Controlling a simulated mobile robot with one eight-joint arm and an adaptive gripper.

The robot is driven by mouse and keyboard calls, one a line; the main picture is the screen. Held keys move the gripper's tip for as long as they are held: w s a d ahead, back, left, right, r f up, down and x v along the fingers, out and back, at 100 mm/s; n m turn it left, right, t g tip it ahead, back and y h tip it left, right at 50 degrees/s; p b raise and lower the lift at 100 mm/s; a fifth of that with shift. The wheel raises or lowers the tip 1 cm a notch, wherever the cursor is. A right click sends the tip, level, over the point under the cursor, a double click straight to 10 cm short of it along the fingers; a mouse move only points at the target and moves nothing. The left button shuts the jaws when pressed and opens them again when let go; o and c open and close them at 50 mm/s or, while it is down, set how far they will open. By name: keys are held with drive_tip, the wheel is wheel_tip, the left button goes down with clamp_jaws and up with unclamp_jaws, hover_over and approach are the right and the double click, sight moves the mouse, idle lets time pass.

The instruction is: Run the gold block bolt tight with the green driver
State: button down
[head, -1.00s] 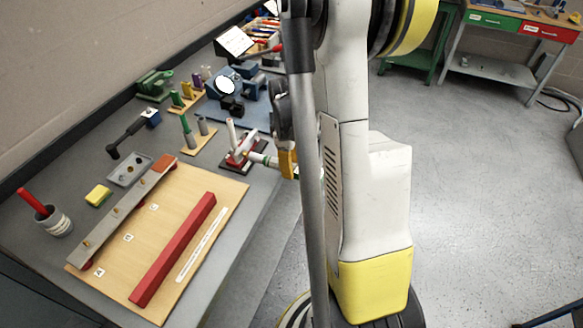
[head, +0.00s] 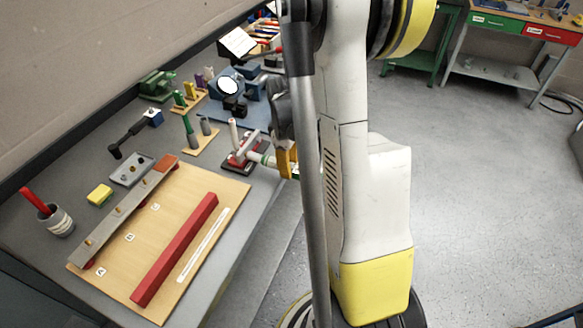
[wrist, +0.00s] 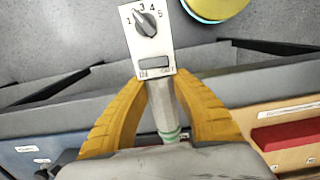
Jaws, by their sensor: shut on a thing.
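My gripper (wrist: 161,85) has yellow fingers closed around a pale grey shaft with green bands, which looks like the green driver (wrist: 171,137). A white panel with a black dial and numbers (wrist: 146,24) shows at the shaft's far end. In the head view my gripper (head: 287,160) is beside the bench edge, partly behind my arm, and the pale driver (head: 262,159) points left out of it, close to a red-based fixture (head: 243,155). Small gold bolts (head: 130,207) sit on a grey bar on the board. I cannot tell which is the gold block bolt, or whether the driver touches any bolt.
A wooden board (head: 205,185) carries a red bar (head: 175,250). A grey tray (head: 131,170), a yellow block (head: 99,195) and a cup with a red handle (head: 55,219) stand on the left. Blue equipment crowds the back.

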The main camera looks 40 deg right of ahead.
drive_tip(key=shift+w+a+b, duration=0.3)
drive_tip(key=shift+w+b, duration=0.15)
drive_tip(key=shift+w, duration=0.3)
idle(2.6)
drive_tip(key=shift+s, duration=0.1)
drive_tip(key=shift+s+d, duration=0.3)
drive_tip(key=shift+s, duration=0.35)
drive_tip(key=shift+s+d, duration=0.25)
drive_tip(key=shift+s, duration=0.45)
drive_tip(key=shift+s+d, duration=0.3)
drive_tip(key=shift+s, duration=0.35)
